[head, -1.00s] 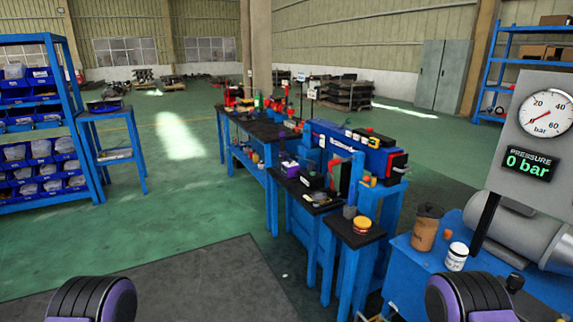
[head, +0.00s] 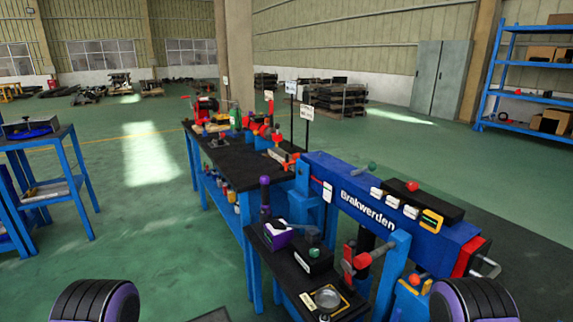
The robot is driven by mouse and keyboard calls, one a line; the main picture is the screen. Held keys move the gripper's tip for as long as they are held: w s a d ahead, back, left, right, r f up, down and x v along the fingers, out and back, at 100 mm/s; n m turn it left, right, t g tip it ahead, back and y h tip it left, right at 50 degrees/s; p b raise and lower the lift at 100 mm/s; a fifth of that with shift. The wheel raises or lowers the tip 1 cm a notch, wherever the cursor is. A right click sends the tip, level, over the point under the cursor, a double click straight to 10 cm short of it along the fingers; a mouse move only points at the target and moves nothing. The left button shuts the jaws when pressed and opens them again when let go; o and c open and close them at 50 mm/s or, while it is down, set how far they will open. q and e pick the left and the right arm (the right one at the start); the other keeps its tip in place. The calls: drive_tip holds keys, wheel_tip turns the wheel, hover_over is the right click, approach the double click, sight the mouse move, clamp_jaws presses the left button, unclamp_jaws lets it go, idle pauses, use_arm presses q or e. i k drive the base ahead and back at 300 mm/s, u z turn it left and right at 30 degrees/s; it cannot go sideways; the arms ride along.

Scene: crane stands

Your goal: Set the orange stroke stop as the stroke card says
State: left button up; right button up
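I cannot make out the orange stroke stop for certain in the head view. Two dark rounded parts of my arms show at the bottom left and bottom right. The fingers of both grippers are out of view.
A black-topped side table (head: 290,262) in front of the machine holds a purple device (head: 278,236) and a round metal dish (head: 327,298). A long workbench (head: 225,145) with tools runs behind. A blue cart (head: 38,150) stands at left. Green floor between is clear.

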sight(288, 162)
drive_tip(key=i, duration=0.15)
drive_tip(key=z, duration=0.05)
drive_tip(key=k, duration=1.15)
drive_tip(key=u, duration=0.9)
drive_tip(key=i, duration=1.7)
drive_tip(key=z, duration=0.9)
drive_tip(key=i, duration=0.45)
drive_tip(key=z, duration=0.45)
